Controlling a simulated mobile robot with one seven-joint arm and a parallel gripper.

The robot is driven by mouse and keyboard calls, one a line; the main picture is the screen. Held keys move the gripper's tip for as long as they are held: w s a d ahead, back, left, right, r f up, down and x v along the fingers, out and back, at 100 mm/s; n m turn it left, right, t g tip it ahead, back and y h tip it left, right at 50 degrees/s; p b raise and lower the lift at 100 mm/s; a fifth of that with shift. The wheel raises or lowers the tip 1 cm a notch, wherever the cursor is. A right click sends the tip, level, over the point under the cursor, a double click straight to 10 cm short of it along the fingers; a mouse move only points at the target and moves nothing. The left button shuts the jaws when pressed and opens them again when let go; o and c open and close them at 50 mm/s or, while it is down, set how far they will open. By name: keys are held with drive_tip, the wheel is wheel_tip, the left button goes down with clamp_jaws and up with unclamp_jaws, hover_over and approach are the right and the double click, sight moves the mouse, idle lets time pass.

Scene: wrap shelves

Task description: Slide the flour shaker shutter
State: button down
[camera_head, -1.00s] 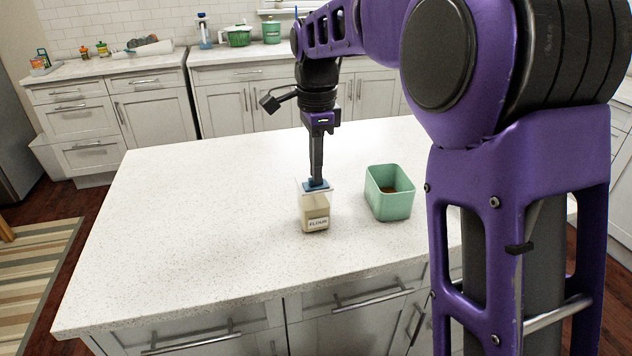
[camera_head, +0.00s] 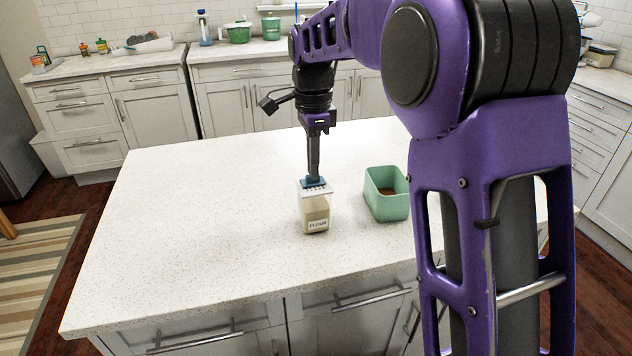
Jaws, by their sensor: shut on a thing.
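The flour shaker (camera_head: 316,216) stands upright on the island counter. It is a clear jar with cream-coloured flour, a white top and a label reading FLOUR. On its top is a blue shutter piece (camera_head: 313,183), with a row of small dark holes showing in the white top in front of it. My gripper (camera_head: 314,176) points straight down onto the shaker's top and is shut on the blue shutter piece. The fingertips are small in this view.
A green open bin (camera_head: 387,195) with brown contents stands close to the right of the shaker. The white speckled island counter (camera_head: 190,220) is clear to the left. Back counters along the wall hold a green pot (camera_head: 237,33) and other items.

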drive_tip(key=shift+w+a+f+p, duration=0.1)
drive_tip(key=shift+w+f+p, duration=0.3)
drive_tip(key=shift+p, duration=0.1)
drive_tip(key=c, duration=1.2)
unclamp_jaws()
drive_tip(key=shift+o, duration=0.2)
wheel_tip(320, 180, up, 6)
drive_tip(key=p, duration=0.5)
drive_tip(key=shift+w+f, duration=0.15)
drive_tip(key=shift+f, duration=0.05)
drive_tip(key=shift+r, duration=0.95)
